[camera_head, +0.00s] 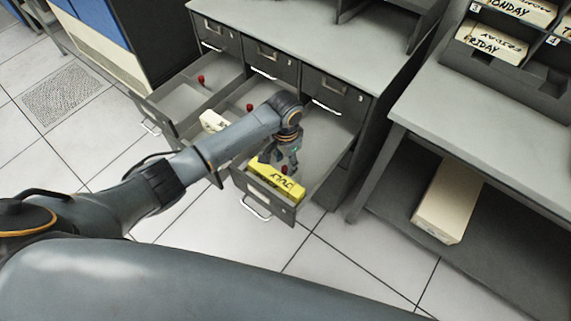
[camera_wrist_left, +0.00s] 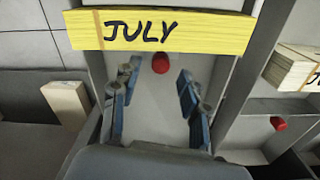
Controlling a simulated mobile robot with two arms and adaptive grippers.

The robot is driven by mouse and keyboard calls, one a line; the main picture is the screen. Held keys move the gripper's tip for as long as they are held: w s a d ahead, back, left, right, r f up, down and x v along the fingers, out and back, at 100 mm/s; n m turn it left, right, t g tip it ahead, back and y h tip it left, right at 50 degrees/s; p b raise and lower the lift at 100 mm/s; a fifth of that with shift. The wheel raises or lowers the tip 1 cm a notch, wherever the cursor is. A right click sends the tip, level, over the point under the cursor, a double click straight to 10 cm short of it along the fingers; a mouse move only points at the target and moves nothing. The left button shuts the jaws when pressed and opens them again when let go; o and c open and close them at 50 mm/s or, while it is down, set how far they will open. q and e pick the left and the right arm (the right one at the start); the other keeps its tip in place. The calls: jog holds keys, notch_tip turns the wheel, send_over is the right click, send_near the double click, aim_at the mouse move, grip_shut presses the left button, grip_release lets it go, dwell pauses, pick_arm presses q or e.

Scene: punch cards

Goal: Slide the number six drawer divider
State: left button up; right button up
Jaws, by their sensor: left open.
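Three drawers stand open in the grey cabinet, with red knobs inside them. The right open drawer (camera_head: 247,187) holds a yellow card stack marked JULY (camera_head: 275,182) at its front end. A red knob (camera_wrist_left: 160,63) stands behind that stack. I take the red knobs to be on the drawer dividers; no number six is readable. My left gripper (camera_head: 278,160) is open over the right drawer, pointing down. In the left wrist view its fingers lie either side of the knob, with the knob near the fingertips; contact cannot be told. My right gripper is not in view.
The middle drawer holds a white card stack (camera_head: 213,121) and a red knob (camera_head: 249,107). The left drawer has a red knob (camera_head: 201,79). A shelf unit (camera_head: 440,110) stands right, with a cream box (camera_head: 447,203) below. Tiled floor is clear in front.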

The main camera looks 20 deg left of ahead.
pick_arm(q)
jog(key=shift+f, duration=1.15)
grip_shut()
